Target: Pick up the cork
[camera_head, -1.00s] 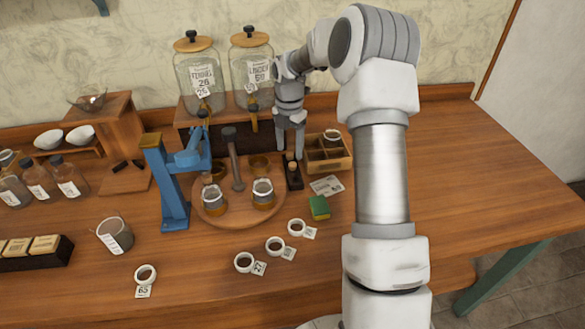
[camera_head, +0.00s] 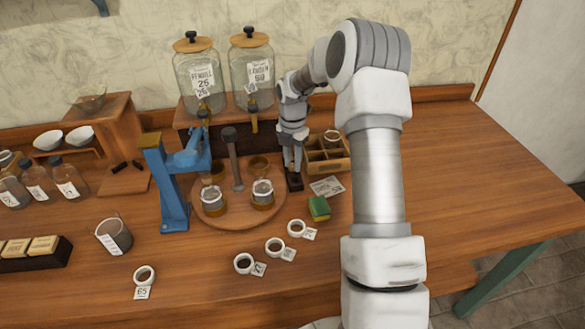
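A small dark holder (camera_head: 295,184) stands on the table between the round wooden board and the compartment box. The cork on top of it is now largely hidden by my gripper (camera_head: 293,165). My gripper points down, with its fingertips low over the holder, at the cork's place. It is too small in the picture to tell whether the fingers are apart or closed on the cork.
The wooden compartment box (camera_head: 327,168) stands close on the right. The round board (camera_head: 238,212) with jars and the blue press (camera_head: 168,185) are on the left. Two glass dispensers (camera_head: 253,75) stand behind. A green-yellow sponge (camera_head: 319,209) lies in front. The table's right side is clear.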

